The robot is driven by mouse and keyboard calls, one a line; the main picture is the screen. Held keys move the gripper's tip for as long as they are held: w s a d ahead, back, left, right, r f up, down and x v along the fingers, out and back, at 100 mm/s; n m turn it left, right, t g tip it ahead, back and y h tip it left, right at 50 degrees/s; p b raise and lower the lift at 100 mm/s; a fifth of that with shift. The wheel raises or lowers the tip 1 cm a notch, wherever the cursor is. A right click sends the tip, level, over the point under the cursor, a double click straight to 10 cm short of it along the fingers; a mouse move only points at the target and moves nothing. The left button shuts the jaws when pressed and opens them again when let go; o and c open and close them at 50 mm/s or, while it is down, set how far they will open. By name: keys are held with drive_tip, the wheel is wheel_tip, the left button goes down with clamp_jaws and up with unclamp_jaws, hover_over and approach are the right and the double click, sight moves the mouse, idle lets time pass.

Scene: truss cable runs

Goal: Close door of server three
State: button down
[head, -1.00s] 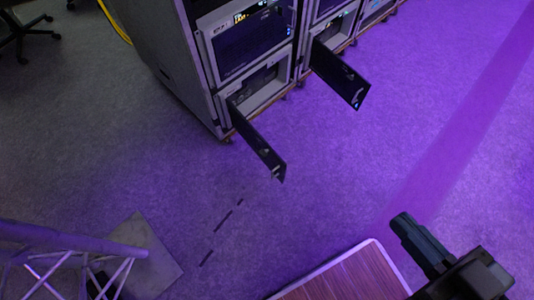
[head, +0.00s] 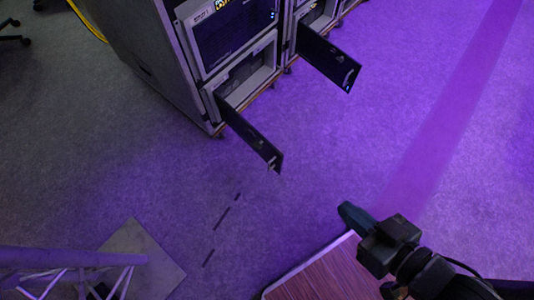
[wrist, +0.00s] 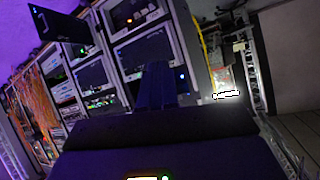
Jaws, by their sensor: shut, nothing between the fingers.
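Two dark server doors stand swung open from the lower bays of the rack row in the head view. The nearer door (head: 250,135) is at the left rack, and the farther door (head: 328,57) is at the rack to its right. I cannot tell from the frames which one is server three. My gripper (head: 350,214) is shut and empty, to the lower right of both doors and clear of them. In the wrist view its fingers (wrist: 157,88) point towards the racks. An open dark door (wrist: 57,75) shows at upper left there.
The left rack (head: 235,30) has a closed upper front above the open bay (head: 245,75). A wood-topped surface (head: 325,275) lies below my gripper. A metal truss (head: 70,260) on a base plate stands at lower left. The carpet between is free.

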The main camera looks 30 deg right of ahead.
drive_tip(key=w+a+f+m+g+h+b, duration=0.1)
drive_tip(key=w+f+m+g+b, duration=0.3)
drive_tip(key=f, duration=0.6)
drive_tip(key=w+a+f+h+b, duration=0.1)
drive_tip(key=w+f+b, duration=0.1)
drive_tip(key=w+f, duration=0.6)
drive_tip(key=w+a+f+m+g+h+b, duration=0.1)
drive_tip(key=w+f+m+g+b, duration=0.15)
drive_tip(key=f, duration=0.95)
drive_tip(key=w+a+r+m+g+h+b, duration=0.1)
drive_tip(key=w+a+m+g+h+b, duration=0.1)
drive_tip(key=w+a+m+h+b, duration=0.35)
drive_tip(key=w+a+r+m+g+h+b, duration=0.1)
drive_tip(key=w+a+m+h+b, duration=0.1)
drive_tip(key=w, duration=0.7)
drive_tip(key=b, duration=0.2)
approach(273, 151)
drive_tip(key=shift+g, duration=0.25)
drive_tip(key=x, duration=0.4)
drive_tip(key=shift+w+f, duration=0.15)
drive_tip(key=shift+f, duration=0.3)
drive_tip(key=shift+w+d, duration=0.15)
drive_tip(key=shift+d, duration=0.6)
drive_tip(key=shift+d, duration=0.1)
